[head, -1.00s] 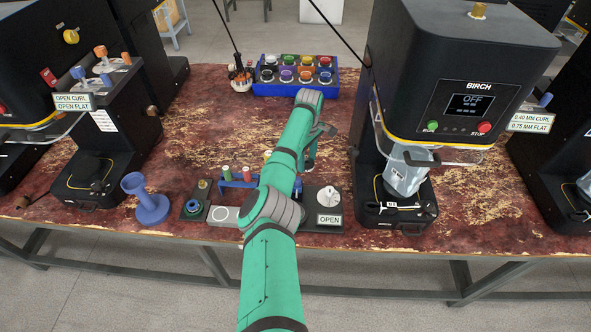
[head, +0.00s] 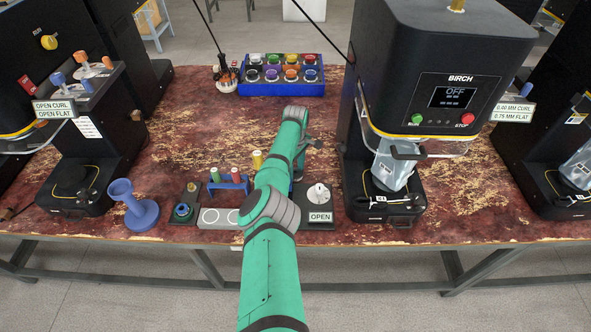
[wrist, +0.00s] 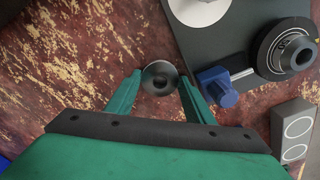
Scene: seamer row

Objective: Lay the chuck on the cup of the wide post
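A small grey round piece with a dark centre, which looks like the chuck (wrist: 160,77), sits between the fingertips of my gripper (wrist: 160,85) in the wrist view. Both fingers appear to touch its sides. In the head view my forearm hides most of the gripper and the piece. A blue post (head: 138,211) with a flared cup on top (head: 119,188) stands at the table's left front, well to the left of my gripper. Its cup looks empty. I cannot tell whether any other post counts as the wide one.
A dark plate with an OPEN label (head: 320,217) carries a pale disc (head: 318,193). A black ring (wrist: 285,48) and a grey two-circle plate (wrist: 295,135) are nearby. The blue peg rack (head: 225,186) stands left of my arm. The BIRCH machine (head: 430,100) is close on the right.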

